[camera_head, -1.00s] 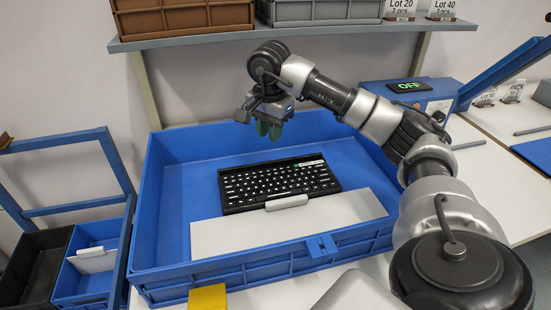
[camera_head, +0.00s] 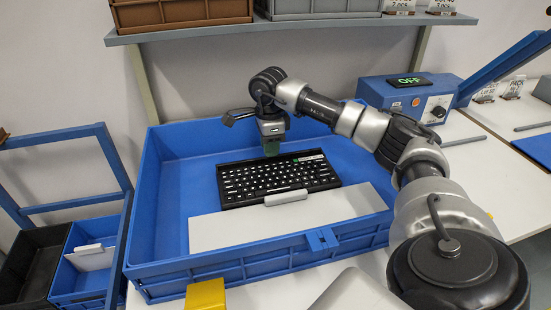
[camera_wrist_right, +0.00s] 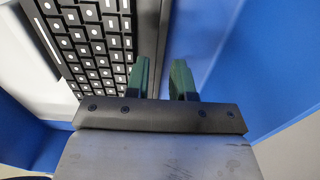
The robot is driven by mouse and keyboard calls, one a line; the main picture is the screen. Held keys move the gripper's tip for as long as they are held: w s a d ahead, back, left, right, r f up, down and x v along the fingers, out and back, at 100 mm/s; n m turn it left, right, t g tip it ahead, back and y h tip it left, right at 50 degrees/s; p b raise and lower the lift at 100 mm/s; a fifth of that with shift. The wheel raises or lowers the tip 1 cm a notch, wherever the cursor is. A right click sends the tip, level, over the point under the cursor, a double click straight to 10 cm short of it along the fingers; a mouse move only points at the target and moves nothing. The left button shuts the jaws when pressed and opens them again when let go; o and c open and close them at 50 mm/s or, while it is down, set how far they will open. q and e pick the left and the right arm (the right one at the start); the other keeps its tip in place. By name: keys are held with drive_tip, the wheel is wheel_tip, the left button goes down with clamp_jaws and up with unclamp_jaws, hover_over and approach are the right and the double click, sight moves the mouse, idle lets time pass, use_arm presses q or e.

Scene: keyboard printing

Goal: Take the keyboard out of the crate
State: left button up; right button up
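The black keyboard (camera_head: 245,184) with white-marked keys lies in the large blue crate (camera_head: 160,215), behind a flat white panel (camera_head: 240,229). My right gripper (camera_head: 271,149) points down over the keyboard's far edge, near its middle. In the right wrist view the two green fingers (camera_wrist_right: 161,80) are apart. The keyboard (camera_wrist_right: 95,40) shows there at the upper left, and its dark edge runs up from the gap between the fingers. No grip on it shows, and I cannot tell whether a finger touches it. My left gripper is not in view.
A small light-grey bar (camera_head: 286,198) lies at the keyboard's near edge. A shelf (camera_head: 190,37) with bins hangs above the crate. A blue device (camera_head: 385,92) with a green OFF display stands at the right. A yellow block (camera_head: 206,295) is at the crate's front.

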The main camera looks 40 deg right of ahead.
drive_tip(key=shift+d+f, duration=0.1)
drive_tip(key=shift+f, duration=1.45)
drive_tip(key=shift+c, duration=0.4)
clamp_jaws()
drive_tip(key=shift+r, duration=0.1)
drive_tip(key=shift+r, duration=0.1)
